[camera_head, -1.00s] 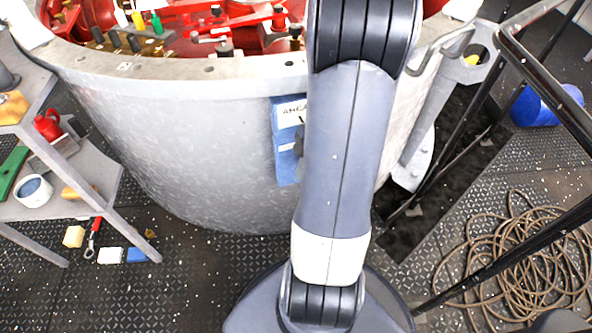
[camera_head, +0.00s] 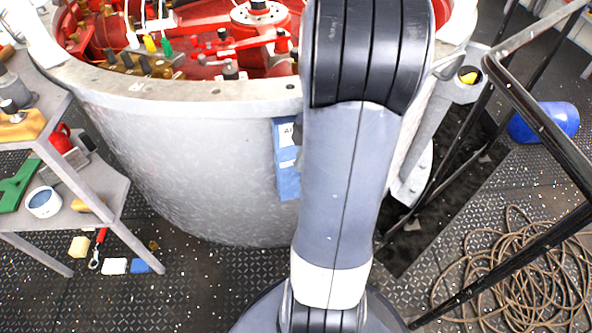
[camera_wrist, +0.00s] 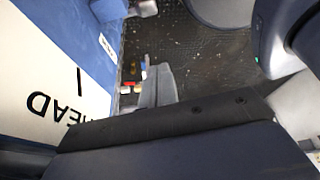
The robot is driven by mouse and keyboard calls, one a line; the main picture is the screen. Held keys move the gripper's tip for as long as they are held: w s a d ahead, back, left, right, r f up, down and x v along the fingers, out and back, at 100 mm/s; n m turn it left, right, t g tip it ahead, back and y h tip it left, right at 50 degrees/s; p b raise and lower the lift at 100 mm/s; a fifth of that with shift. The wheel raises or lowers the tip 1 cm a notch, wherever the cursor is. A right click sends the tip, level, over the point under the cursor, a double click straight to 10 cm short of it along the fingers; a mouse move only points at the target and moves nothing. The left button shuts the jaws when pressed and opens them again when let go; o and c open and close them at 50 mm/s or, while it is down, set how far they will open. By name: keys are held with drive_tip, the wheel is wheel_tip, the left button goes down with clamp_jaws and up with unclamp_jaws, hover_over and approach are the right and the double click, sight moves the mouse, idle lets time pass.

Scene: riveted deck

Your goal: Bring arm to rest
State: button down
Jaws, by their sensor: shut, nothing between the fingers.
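My arm rises through the middle of the head view, a grey link with a white band and a black ribbed joint at the top. My gripper is hidden there. In the wrist view the pale grey fingers of my gripper (camera_wrist: 155,88) are together, with nothing seen between them. A blue and white panel with upside-down black lettering (camera_wrist: 55,75) fills the left of that view, close beside the gripper; I cannot tell whether they touch. The blue panel (camera_head: 286,175) also shows in the head view, on the grey tub wall, partly behind my arm.
The big grey round tub (camera_head: 180,150) with red machinery inside stands close ahead. A shelf (camera_head: 100,200) with a red can and white cup is at left. At right are a black railing (camera_head: 530,110), a blue drum (camera_head: 545,122) and coiled rope (camera_head: 520,270). Small items lie on the floor.

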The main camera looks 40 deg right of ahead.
drive_tip(key=shift+s+d+r, duration=0.1)
drive_tip(key=shift+d+r, duration=0.1)
drive_tip(key=shift+r, duration=0.35)
drive_tip(key=shift+f, duration=0.1)
